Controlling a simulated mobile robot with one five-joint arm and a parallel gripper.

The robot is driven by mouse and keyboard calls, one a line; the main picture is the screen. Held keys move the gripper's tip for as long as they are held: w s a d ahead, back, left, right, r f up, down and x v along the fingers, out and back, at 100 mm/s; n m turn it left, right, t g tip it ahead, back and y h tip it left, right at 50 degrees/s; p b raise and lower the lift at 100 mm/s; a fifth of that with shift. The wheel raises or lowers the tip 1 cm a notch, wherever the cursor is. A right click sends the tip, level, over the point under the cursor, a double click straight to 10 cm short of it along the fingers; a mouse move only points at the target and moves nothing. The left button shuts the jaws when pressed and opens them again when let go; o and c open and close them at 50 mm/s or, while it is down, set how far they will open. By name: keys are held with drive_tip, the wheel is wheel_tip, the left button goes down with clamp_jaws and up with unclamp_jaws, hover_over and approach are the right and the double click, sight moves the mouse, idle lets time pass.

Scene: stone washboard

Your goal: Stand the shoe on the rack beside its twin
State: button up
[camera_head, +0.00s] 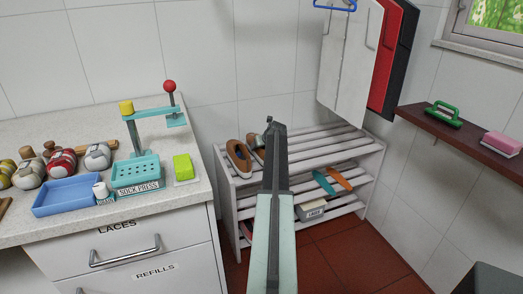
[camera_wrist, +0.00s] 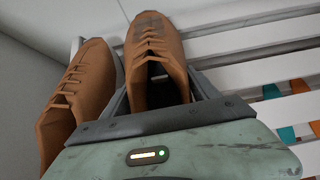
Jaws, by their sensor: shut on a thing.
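Two brown lace-up shoes are side by side at the left end of the white slatted rack (camera_head: 310,140). The left shoe (camera_head: 238,157) stands on the top slats; it also shows in the wrist view (camera_wrist: 82,85). The right shoe (camera_head: 257,141) is partly hidden behind my gripper (camera_head: 273,126) in the head view. In the wrist view, my gripper (camera_wrist: 162,85) is shut on this right shoe (camera_wrist: 153,38), with a finger on each side. The held shoe points the same way as its twin, close beside it. I cannot tell whether its sole touches the slats.
The rest of the top shelf to the right is clear. Teal and orange items (camera_head: 338,180) and a labelled box (camera_head: 311,209) are on lower shelves. A counter (camera_head: 195,195) with a sock press (camera_head: 137,172) stands left.

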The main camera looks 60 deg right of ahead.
drive_tip(key=shift+f, duration=0.15)
drive_tip(key=o, duration=1.9)
drive_tip(key=shift+r, duration=0.35)
drive_tip(key=p+v, duration=0.8)
drive_tip(key=v, duration=0.4)
drive_tip(key=shift+a+f, duration=0.1)
drive_tip(key=shift+f, duration=0.05)
